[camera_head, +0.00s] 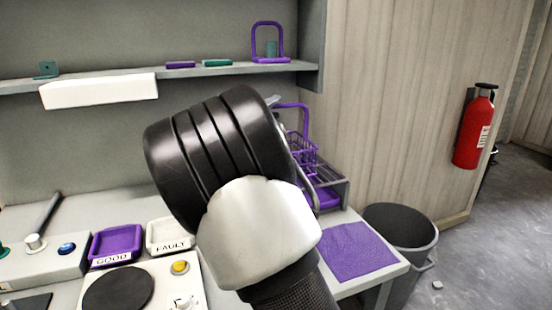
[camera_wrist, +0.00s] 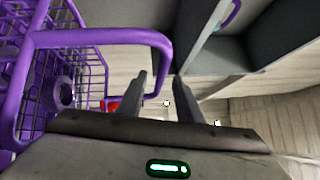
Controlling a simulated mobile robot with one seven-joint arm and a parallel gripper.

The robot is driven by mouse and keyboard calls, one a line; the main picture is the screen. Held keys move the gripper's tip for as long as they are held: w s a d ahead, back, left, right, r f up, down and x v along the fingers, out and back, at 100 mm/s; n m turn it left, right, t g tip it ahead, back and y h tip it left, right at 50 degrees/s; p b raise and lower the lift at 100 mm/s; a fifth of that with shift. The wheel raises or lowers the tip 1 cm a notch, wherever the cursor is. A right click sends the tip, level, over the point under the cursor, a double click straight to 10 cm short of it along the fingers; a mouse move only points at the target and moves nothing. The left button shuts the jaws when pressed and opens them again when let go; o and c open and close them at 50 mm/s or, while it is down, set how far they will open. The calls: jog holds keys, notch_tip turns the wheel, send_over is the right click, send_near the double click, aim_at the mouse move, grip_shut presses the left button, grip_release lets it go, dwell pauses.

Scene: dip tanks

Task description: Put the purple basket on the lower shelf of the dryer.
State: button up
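The purple wire basket (camera_head: 303,149) with a tall loop handle is partly hidden behind my arm in the head view. It stands at a grey rack (camera_head: 338,183), possibly the dryer; its shelves are mostly hidden. In the wrist view the basket (camera_wrist: 92,85) fills the left side, tilted in the picture. Its handle reaches to my gripper (camera_wrist: 160,80). The two fingers are apart, and the handle's bend shows between them without visible contact on both sides. In the head view my gripper is mostly hidden behind my wrist.
A wall shelf (camera_head: 215,71) holds a purple loop-handled item (camera_head: 270,45). On the bench are a purple GOOD tray (camera_head: 116,241), a white FAULT tray (camera_head: 168,236) and a purple mat (camera_head: 356,250). A grey bin (camera_head: 402,228) stands on the right, near a red extinguisher (camera_head: 474,130).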

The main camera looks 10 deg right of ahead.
jog(key=shift+w+d, duration=0.15)
jog(key=shift+w, duration=0.1)
grip_shut()
dwell(1.1)
jog(key=shift+r, duration=0.2)
